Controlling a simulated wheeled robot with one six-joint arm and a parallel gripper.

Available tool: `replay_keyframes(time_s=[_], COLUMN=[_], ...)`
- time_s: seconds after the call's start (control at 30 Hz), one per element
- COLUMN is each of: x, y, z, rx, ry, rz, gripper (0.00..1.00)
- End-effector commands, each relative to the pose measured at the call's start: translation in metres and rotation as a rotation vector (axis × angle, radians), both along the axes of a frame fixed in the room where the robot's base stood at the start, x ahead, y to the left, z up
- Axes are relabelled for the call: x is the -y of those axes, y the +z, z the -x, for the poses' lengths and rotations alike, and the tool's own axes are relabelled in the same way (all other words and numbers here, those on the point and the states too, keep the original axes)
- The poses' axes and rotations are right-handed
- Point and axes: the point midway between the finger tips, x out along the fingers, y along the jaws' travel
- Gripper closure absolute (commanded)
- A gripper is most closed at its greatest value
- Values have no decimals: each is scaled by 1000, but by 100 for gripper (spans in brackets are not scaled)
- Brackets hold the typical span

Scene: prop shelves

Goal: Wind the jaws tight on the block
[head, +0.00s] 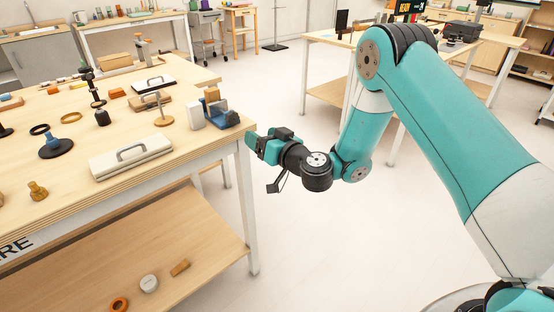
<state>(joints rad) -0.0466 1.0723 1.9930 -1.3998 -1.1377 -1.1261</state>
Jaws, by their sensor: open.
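A small blue vise (226,117) stands near the right corner of the wooden table. A tan block (213,93) shows at the top of it, between or just behind its jaws; I cannot tell how closely the jaws meet it. My gripper (253,143) is just off the table's right edge, right of and a little below the vise. It is apart from the vise and empty. The vise's handle is too small to make out.
The table (75,110) also holds a white box (195,114) beside the vise, a white case with a handle (131,157), a thin wooden stand (162,110) and several small parts. A lower shelf (190,240) holds a few small items.

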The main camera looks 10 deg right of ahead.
Motion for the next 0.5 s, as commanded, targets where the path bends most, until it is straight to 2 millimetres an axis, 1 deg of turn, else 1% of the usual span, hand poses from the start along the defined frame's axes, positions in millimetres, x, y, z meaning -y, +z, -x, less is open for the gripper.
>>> replay_keyframes(time_s=[0.03, 0.5], x=[2, 22], y=[-8, -4], z=[3, 42], rx=[4, 4], ry=[0, 1], rz=[0, 2], gripper=[32, 32])
